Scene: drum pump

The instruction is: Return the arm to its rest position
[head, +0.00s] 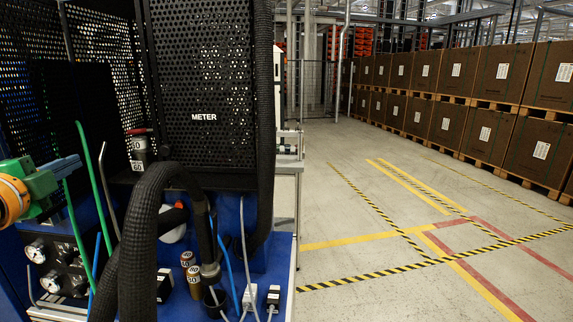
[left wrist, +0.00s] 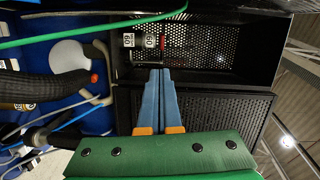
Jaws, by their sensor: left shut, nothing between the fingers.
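My left gripper (head: 76,163), with a green body and blue fingers, comes in from the left edge in the head view. Its fingers point right, in front of the pump station (head: 205,90) with its black perforated METER panel. In the left wrist view the two blue fingers (left wrist: 160,74) lie together, shut with nothing between them. Beyond their tips is a black perforated bin (left wrist: 200,60) holding small labelled containers (left wrist: 151,41); the fingers look apart from them. My right gripper is not in view.
A thick black hose (head: 140,235) loops in front of the station. Green tubes (head: 98,190) hang close to the left gripper. Gauges (head: 37,250) sit below it. Small canisters (head: 194,280) stand on the blue base. Open floor and stacked brown boxes (head: 500,72) lie to the right.

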